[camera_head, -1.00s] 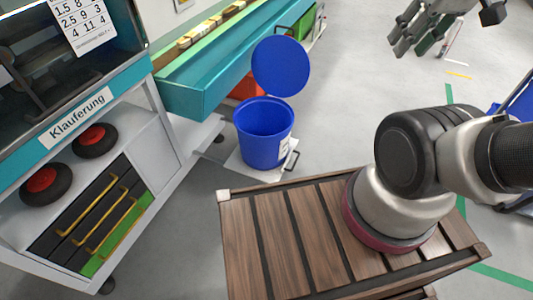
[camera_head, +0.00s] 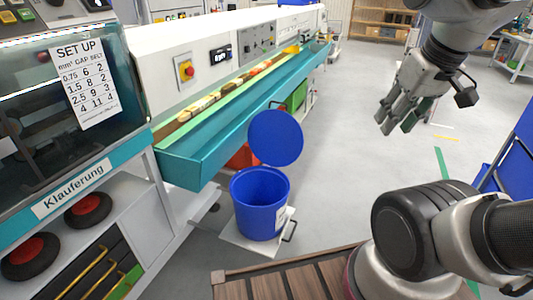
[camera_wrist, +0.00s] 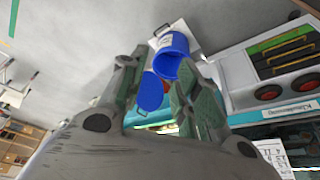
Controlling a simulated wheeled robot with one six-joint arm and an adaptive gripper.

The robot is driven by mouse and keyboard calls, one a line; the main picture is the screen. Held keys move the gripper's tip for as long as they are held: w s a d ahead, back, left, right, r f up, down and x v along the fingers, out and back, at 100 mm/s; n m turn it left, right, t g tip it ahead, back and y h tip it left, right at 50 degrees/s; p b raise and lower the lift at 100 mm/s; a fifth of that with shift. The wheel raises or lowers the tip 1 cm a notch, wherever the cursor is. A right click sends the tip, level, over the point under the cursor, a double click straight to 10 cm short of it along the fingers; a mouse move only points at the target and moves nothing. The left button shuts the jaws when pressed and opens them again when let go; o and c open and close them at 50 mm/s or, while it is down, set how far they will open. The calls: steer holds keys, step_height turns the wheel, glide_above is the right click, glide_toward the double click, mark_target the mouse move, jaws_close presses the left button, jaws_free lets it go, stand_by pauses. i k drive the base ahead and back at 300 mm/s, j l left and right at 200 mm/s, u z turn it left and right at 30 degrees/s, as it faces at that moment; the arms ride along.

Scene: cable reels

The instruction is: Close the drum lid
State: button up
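A blue drum (camera_head: 260,208) stands on a light floor plate beside the teal-fronted machine, its mouth open at the top. Its round blue lid (camera_head: 275,138) is raised upright at the drum's back edge. My gripper (camera_head: 393,122) is high to the right of the drum, clear of it, with its fingers apart and nothing between them. In the wrist view the drum (camera_wrist: 178,55) and the lid (camera_wrist: 151,92) show beyond and between my open fingers (camera_wrist: 152,90). Part of the drum there is hidden by a finger.
The machine's teal trough (camera_head: 215,150) runs along the left, close to the lid. A slatted wooden top (camera_head: 290,285) lies in front. A red box (camera_head: 243,156) is behind the drum. The grey floor (camera_head: 345,135) right of the drum is clear.

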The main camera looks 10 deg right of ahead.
mark_target(275, 138)
steer(key=i+j, duration=0.1)
steer(key=i, duration=0.3)
steer(key=i+j, duration=0.15)
steer(key=i, duration=0.25)
steer(key=i+j, duration=0.1)
steer(key=i, duration=0.3)
steer(key=z, duration=0.05)
